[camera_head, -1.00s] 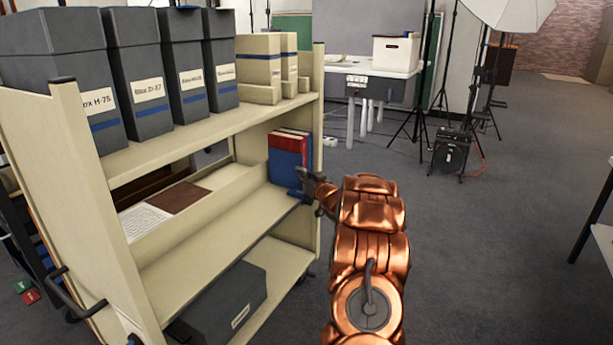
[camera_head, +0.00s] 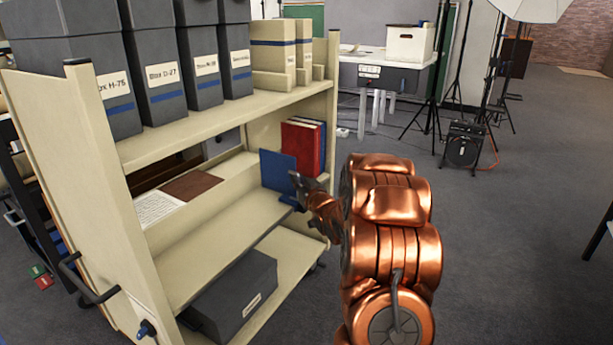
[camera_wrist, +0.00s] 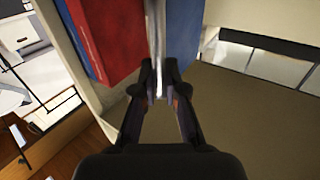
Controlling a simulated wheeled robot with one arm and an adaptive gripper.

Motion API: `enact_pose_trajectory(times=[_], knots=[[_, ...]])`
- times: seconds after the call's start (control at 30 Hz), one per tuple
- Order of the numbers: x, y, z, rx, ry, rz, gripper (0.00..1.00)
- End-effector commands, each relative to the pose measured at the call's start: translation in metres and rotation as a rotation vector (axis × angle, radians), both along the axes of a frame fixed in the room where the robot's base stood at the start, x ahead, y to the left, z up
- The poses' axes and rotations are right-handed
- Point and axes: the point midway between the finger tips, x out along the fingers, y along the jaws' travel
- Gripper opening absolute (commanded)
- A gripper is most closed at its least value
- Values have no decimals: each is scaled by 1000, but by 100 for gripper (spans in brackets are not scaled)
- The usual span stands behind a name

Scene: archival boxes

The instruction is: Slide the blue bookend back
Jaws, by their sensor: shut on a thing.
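The blue bookend (camera_head: 276,170) stands upright on the middle shelf of the cream shelving unit, toward its right end. My gripper (camera_head: 299,187) is at the bookend's right edge, shut on it. In the wrist view the bookend (camera_wrist: 155,35) shows edge-on as a thin plate running between my fingertips (camera_wrist: 158,88). A red book (camera_head: 300,147) and a blue book (camera_head: 322,132) stand upright behind it. The red book (camera_wrist: 112,40) also shows in the wrist view, with a gap between it and the bookend. My fingers partly hide the bookend's lower corner.
The middle shelf (camera_head: 215,230) is bare in front; papers and a brown folder (camera_head: 193,185) lie behind a low ledge. Grey boxes (camera_head: 163,85) stand on the top shelf above, and a dark box (camera_head: 235,295) lies on the bottom shelf. Open floor lies right.

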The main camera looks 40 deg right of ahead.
Motion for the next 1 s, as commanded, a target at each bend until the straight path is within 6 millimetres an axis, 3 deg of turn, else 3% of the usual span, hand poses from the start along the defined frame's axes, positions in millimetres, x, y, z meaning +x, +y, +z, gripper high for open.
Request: enact_pose_trajectory(times=[0.13, 0.5, 0.53, 0.77, 1.0], knots=[[-4, 13, 1, -3, 1, 4, 0], [-5, 14, 1, -4, 1, 2, 0], [-5, 14, 1, -4, 1, 2, 13], [-6, 13, 0, -3, 1, 0, 37], [-6, 13, 0, -2, 0, -1, 37]])
